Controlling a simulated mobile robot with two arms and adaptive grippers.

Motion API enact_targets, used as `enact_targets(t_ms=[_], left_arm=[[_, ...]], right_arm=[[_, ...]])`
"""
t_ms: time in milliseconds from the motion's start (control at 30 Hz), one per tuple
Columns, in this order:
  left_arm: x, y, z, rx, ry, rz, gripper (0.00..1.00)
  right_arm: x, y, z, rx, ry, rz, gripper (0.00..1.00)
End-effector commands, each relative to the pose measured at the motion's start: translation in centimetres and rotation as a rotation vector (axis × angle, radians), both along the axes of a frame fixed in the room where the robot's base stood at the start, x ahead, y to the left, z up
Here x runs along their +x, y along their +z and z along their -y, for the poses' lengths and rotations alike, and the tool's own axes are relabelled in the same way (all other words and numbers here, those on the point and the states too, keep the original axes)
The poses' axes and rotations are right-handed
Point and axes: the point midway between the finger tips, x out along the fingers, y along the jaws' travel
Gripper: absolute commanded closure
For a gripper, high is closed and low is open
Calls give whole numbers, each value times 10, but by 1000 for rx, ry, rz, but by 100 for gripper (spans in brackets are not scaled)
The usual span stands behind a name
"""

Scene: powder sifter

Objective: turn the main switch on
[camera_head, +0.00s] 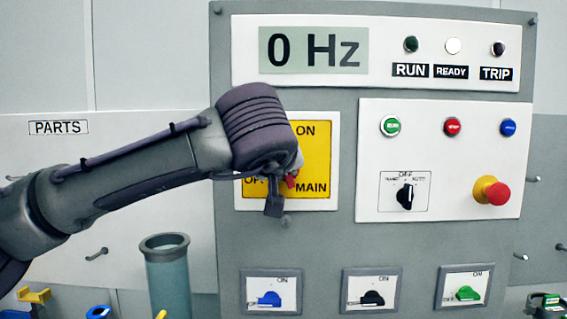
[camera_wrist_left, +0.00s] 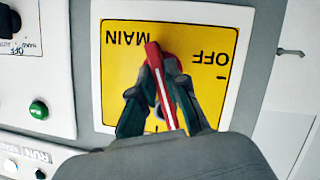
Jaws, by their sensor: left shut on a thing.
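The main switch is a red handle with a white stripe (camera_wrist_left: 155,58) on a yellow plate (camera_wrist_left: 120,85) marked OFF and MAIN in the left wrist view, which shows the panel upside down. The handle runs nearly up and down there, slightly tilted. My left gripper (camera_wrist_left: 157,72) is shut on it, a finger on each side. In the head view the yellow plate (camera_head: 318,150) also shows ON at its top, and my left gripper (camera_head: 282,190) covers its left part. Only a bit of the red handle (camera_head: 291,180) shows there. My right gripper is not in view.
The display (camera_head: 314,50) reads 0 Hz. To the right are buttons, a black selector knob (camera_head: 405,197) and a red emergency button (camera_head: 492,191). Below are blue (camera_head: 269,299), black (camera_head: 372,298) and green (camera_head: 466,293) switches. A tube (camera_head: 167,275) stands at lower left.

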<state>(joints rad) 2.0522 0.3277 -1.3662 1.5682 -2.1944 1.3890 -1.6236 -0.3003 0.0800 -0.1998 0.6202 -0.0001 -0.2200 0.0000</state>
Motion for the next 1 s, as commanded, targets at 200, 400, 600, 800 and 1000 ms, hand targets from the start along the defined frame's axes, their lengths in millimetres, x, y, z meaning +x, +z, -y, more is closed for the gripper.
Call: enact_targets(t_ms=[200, 400, 600, 800, 1000], left_arm=[[0, 2, 2, 176, 0, -1, 100], [0, 1, 3, 288, 0, 0, 100], [0, 0, 3, 353, 0, -1, 100], [0, 0, 3, 377, -1, -1, 100], [0, -1, 3, 380, -1, -2, 100]], right_arm=[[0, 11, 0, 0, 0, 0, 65], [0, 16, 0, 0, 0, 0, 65], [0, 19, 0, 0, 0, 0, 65], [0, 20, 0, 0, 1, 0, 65], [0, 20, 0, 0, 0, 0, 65]])
